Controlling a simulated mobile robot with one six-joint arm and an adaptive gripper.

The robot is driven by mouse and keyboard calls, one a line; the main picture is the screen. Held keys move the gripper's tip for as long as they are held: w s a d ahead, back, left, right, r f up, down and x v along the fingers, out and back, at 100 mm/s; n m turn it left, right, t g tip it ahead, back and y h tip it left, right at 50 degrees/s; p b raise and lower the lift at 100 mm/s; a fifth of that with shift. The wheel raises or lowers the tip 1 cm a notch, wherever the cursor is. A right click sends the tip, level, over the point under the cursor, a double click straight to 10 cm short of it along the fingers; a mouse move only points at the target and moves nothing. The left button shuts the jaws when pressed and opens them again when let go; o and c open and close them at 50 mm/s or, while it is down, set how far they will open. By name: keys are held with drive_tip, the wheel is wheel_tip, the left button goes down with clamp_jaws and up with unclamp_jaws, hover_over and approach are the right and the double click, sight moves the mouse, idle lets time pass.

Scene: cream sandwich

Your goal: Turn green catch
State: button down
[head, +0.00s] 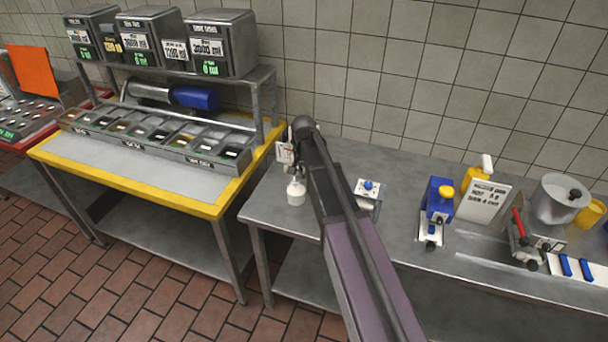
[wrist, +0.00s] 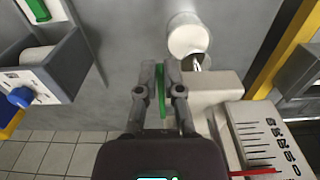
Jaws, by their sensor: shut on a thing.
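In the wrist view my gripper (wrist: 161,72) has its two fingers close together, one on each side of a thin green catch (wrist: 161,92). The catch stands upright in the picture between the fingers. It lies beside a pale machine (wrist: 212,92) with a marked scale and a red pointer. A white round container (wrist: 188,38) is just right of the fingertips. In the head view the same machine (head: 285,152) and white container (head: 296,192) stand at the left of the grey counter. My arm hides the gripper and the catch there.
A box with a blue knob (head: 368,187) stands right of my arm, and it also shows in the wrist view (wrist: 38,72). A blue device (head: 439,198), a pot (head: 560,198) and a red-handled press (head: 522,240) are farther right. A yellow-edged table (head: 120,190) adjoins left.

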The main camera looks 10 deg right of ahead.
drive_tip(key=shift+s+f, duration=0.1)
drive_tip(key=shift+f, duration=0.05)
drive_tip(key=w+d+f+t+h+b, duration=0.2)
drive_tip(key=f+t+h+b, duration=0.5)
drive_tip(key=t+b, duration=0.6)
drive_tip(key=w+h+b, duration=0.1)
drive_tip(key=b, duration=0.9)
drive_tip(key=shift+w+f+t, duration=0.25)
drive_tip(key=shift+f+t, duration=0.05)
drive_tip(key=shift+r, duration=0.1)
drive_tip(key=shift+w, duration=0.1)
drive_tip(key=c, duration=0.8)
unclamp_jaws()
drive_tip(key=shift+r+p, duration=0.2)
drive_tip(key=shift+p, duration=0.15)
